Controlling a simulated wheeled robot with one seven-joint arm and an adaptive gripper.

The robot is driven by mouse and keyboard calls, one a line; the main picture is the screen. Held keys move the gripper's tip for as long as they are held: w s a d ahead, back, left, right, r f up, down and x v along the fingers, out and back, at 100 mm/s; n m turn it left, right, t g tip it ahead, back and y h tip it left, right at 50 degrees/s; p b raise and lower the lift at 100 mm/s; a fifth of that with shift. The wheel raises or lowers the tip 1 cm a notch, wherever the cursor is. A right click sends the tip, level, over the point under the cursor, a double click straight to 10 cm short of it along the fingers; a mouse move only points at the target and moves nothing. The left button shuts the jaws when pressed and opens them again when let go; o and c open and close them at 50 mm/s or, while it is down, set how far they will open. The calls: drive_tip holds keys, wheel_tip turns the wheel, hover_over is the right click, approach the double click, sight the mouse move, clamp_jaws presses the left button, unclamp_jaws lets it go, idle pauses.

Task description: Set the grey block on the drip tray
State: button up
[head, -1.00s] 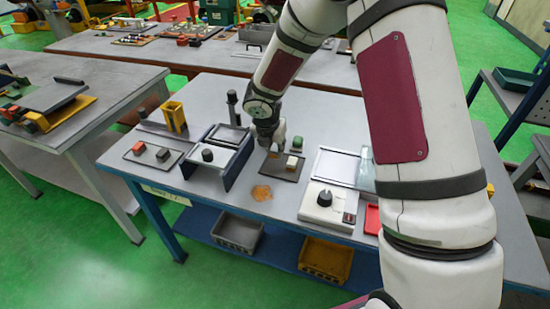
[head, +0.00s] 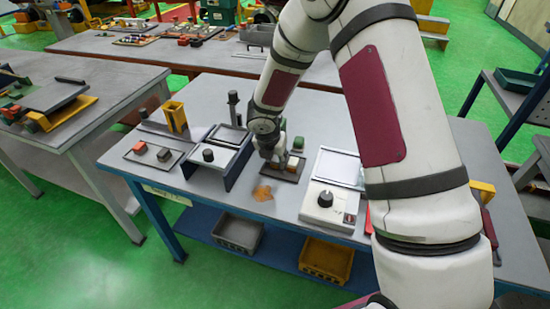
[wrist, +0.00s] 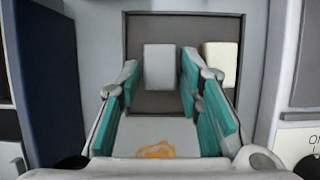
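My gripper (wrist: 160,85) is open in the wrist view, its teal-padded fingers spread to either side of a light grey block (wrist: 158,67). Gaps show between the block and both pads. The block rests on a dark, shallow rimmed plate (wrist: 190,20). A cream block (wrist: 221,62) lies to its right, outside the right finger. In the head view my gripper (head: 277,161) is low over this dark plate (head: 284,177) and hides the light grey block. Pale framed panels (head: 340,166) and (head: 229,134) show on the table; I cannot tell which thing is the drip tray.
A white box with a black knob (head: 324,208) stands to the right. A dark blue upright wall (head: 236,168) stands just left of my gripper. A green block (head: 298,143) is behind. A left plate carries red and dark grey blocks (head: 164,155). An orange-brown patch (head: 263,193) marks the table.

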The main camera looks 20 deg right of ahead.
drive_tip(key=s+r+m, duration=0.3)
drive_tip(key=s+r, duration=0.2)
drive_tip(key=r, duration=0.5)
drive_tip(key=s+r+m, duration=0.4)
drive_tip(key=r, duration=0.7)
drive_tip(key=s+r+m+y, duration=0.1)
drive_tip(key=s+r+m, duration=0.3)
drive_tip(key=s+m, duration=0.3)
drive_tip(key=s+r+m+t+y, duration=0.1)
drive_tip(key=s+r+m, duration=0.3)
drive_tip(key=s+m, duration=0.3)
drive_tip(key=s+r+m, duration=0.3)
drive_tip(key=s+m, duration=0.4)
drive_tip(key=s, duration=0.4)
drive_tip(key=shift+s+r+m+y+p, duration=0.15)
drive_tip(key=shift+r+m+y+p, duration=0.2)
drive_tip(key=shift+r+m+y, duration=0.05)
